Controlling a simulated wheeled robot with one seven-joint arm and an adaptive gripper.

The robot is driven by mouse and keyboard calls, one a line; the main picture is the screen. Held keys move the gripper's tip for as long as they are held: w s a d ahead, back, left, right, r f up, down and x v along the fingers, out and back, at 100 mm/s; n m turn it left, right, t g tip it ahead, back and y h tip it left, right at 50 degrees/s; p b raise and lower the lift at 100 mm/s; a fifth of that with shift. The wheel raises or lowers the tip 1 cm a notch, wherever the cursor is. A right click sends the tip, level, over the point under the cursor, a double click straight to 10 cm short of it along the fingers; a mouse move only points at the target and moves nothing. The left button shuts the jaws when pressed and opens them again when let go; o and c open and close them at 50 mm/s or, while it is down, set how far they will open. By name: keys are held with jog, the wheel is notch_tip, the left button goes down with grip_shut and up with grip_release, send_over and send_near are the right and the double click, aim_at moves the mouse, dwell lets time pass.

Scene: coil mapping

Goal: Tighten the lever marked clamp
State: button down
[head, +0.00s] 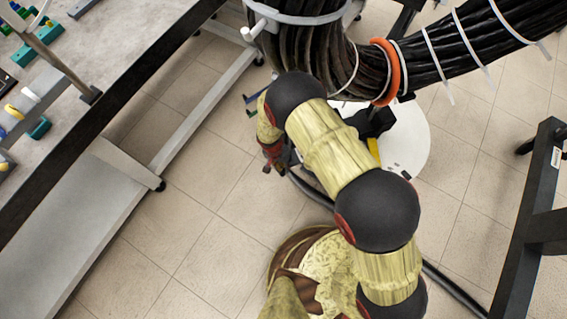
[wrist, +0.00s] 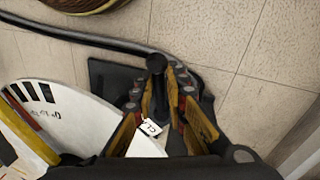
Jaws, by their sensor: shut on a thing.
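In the wrist view my gripper (wrist: 160,88) has its yellow-padded fingers closed around a dark lever with a round black knob (wrist: 156,63). A small white tag (wrist: 152,127) sits between the fingers. Its print is partly readable and seems to start with "CL". In the head view my gripper (head: 283,158) is mostly hidden by my arm, low beside the white disc (head: 412,140), and the lever cannot be made out there. The disc also shows in the wrist view (wrist: 60,120), with black bars and small print near its rim.
A thick black cable bundle (head: 460,45) with white ties and an orange ring (head: 388,72) hangs above the disc. A grey workbench (head: 110,45) stands at left and a dark metal frame (head: 530,220) at right. A black cable (head: 455,290) crosses the tiled floor.

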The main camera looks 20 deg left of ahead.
jog(key=c, duration=1.7)
grip_release()
jog(key=shift+a, duration=0.1)
jog(key=shift+c, duration=0.2)
jog(key=shift+r, duration=0.1)
notch_tip(320, 180, up, 12)
jog(key=a, duration=0.2)
jog(key=shift+f, duration=0.2)
jog(key=shift+a, duration=0.1)
